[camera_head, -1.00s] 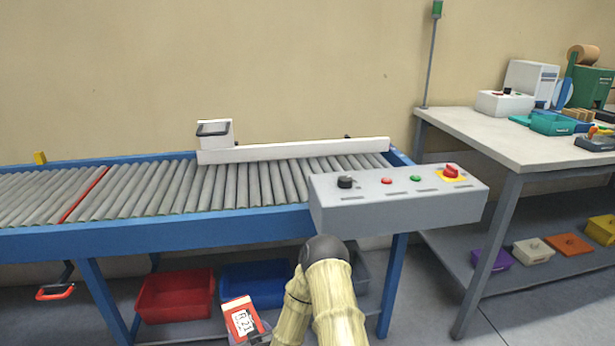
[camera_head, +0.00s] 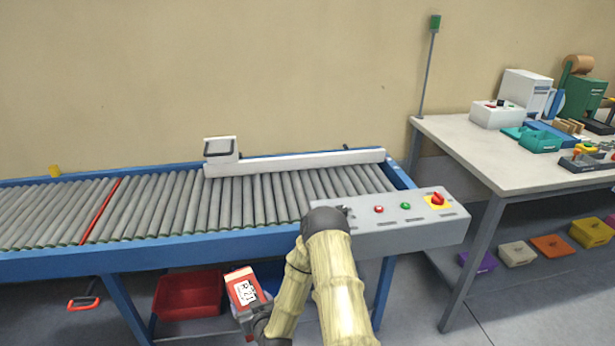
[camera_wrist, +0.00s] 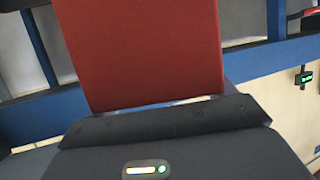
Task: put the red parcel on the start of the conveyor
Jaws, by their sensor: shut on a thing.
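The red parcel (camera_head: 240,284) has a white label reading R-21 on its side. My gripper (camera_head: 256,312) is shut on it, in front of and below the near blue rail of the conveyor. In the wrist view the red parcel (camera_wrist: 145,50) stands up beyond the dark gripper body (camera_wrist: 165,122); the fingertips are hidden there. The roller conveyor (camera_head: 190,243) runs left to right behind the parcel, with a red line (camera_head: 100,209) across its rollers at the left. The parcel is apart from the rollers.
A grey control box (camera_head: 405,222) with buttons stands at the conveyor's right front, close to my arm. A white guide bar (camera_head: 310,160) and a small scanner-like box (camera_head: 221,150) line the back edge. A red bin (camera_head: 188,297) sits below. The rollers are clear.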

